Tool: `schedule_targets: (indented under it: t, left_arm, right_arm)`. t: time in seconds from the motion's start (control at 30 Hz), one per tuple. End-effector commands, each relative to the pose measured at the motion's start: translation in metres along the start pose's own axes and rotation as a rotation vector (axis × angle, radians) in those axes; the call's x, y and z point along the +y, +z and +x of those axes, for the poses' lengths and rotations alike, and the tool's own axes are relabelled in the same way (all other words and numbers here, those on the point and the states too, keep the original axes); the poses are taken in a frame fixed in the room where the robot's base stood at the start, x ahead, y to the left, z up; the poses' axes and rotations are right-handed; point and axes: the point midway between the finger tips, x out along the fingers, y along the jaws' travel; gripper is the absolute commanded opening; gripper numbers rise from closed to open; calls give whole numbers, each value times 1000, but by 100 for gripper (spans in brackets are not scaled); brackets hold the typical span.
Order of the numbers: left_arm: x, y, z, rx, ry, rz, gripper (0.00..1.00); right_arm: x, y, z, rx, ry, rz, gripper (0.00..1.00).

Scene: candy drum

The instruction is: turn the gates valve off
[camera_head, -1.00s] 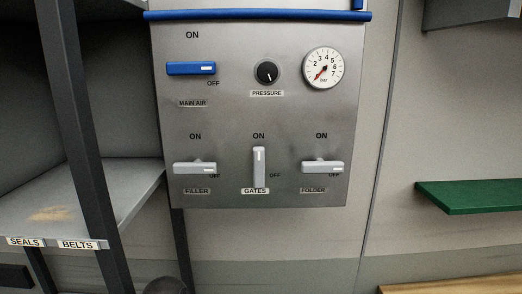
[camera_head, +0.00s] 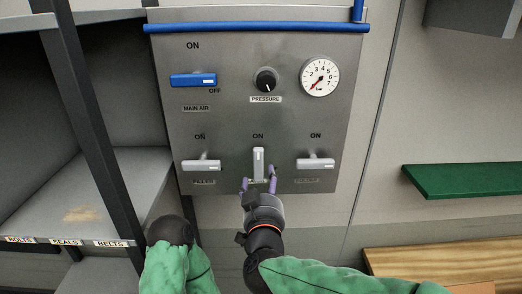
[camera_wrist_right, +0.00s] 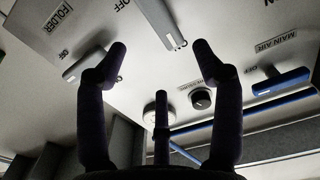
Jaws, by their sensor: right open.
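The gates valve handle (camera_head: 258,163) is light grey and stands upright, pointing to ON, in the middle of the lower row of the metal panel (camera_head: 225,118). In the right wrist view the gates handle (camera_wrist_right: 162,22) lies beyond the gap between the fingertips. My right gripper (camera_head: 258,183) is open, its purple fingers spread either side of the handle's lower end. I cannot tell whether they touch it. The GATES label is mostly hidden behind the gripper. My left gripper is not in view.
Grey filler (camera_head: 202,165) and folder (camera_head: 315,163) handles lie level on either side. Above are the blue main air handle (camera_head: 193,80), the pressure knob (camera_head: 265,80) and a gauge (camera_head: 320,77). A shelf rack (camera_head: 85,150) stands left, a green shelf (camera_head: 465,181) right.

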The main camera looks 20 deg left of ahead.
Motion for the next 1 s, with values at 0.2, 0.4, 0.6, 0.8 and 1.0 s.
schedule_targets:
  t: [0.2,0.4,0.6,0.8,1.0]
  left_arm:
    - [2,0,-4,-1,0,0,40]
    - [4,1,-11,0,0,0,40]
    - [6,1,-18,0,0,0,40]
    - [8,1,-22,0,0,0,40]
    - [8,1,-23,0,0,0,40]
  right_arm:
    - [-1,-3,16,1,2,0,67]
    - [0,-3,50,1,2,0,67]
    - [0,-4,80,2,2,0,67]
    - [-1,-4,100,3,0,1,67]
    - [-1,-3,107,3,0,1,67]
